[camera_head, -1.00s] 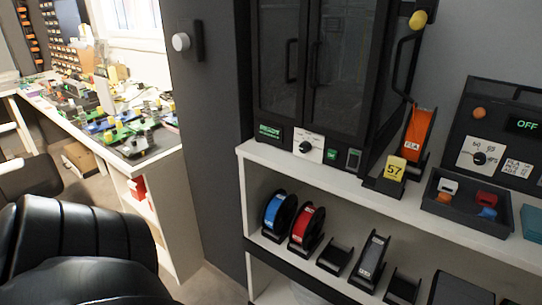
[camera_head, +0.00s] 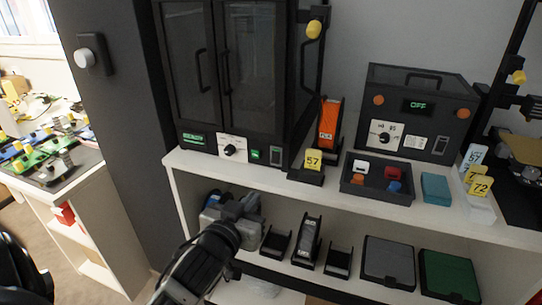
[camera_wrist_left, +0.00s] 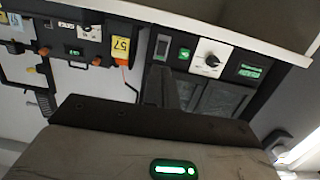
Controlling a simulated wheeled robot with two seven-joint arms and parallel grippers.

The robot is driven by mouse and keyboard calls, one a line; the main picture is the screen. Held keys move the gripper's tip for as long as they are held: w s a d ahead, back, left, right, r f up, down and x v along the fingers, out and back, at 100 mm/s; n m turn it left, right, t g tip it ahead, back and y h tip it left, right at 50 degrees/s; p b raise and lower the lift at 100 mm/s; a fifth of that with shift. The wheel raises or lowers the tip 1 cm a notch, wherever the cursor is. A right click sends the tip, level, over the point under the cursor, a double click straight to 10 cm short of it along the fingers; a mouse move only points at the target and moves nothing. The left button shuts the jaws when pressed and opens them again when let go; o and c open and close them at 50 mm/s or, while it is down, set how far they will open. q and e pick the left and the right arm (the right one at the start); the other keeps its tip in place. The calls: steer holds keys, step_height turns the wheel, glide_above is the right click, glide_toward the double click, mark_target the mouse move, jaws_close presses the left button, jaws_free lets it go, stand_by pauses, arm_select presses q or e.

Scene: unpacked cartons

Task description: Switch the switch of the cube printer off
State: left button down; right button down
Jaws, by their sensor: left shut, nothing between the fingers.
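The cube printer is a black cabinet (camera_head: 228,85) with two glass doors, standing on the white shelf. Its lower front has a white dial plate (camera_head: 232,148), a small lit green button (camera_head: 257,154) and a grey-framed switch (camera_head: 276,156) at the right corner. My left gripper (camera_head: 245,208) is shut and empty, below the shelf's top board and lower than the switch. The left wrist view is upside down; it shows the switch (camera_wrist_left: 161,47), green button (camera_wrist_left: 184,53) and dial plate (camera_wrist_left: 210,58) beyond the gripper. My right gripper is not in view.
The white shelf edge (camera_head: 350,203) lies above my left gripper.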

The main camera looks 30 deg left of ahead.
mark_target(275, 161)
arm_select(q)
steer(key=shift+w+a+r+y, duration=0.1)
steer(key=shift+a+r+y, duration=0.25)
steer(key=shift+r, duration=0.1)
steer(key=shift+w, duration=0.1)
steer(key=p+x, duration=0.1)
steer(key=x, duration=1.3)
steer(key=shift+d, duration=0.1)
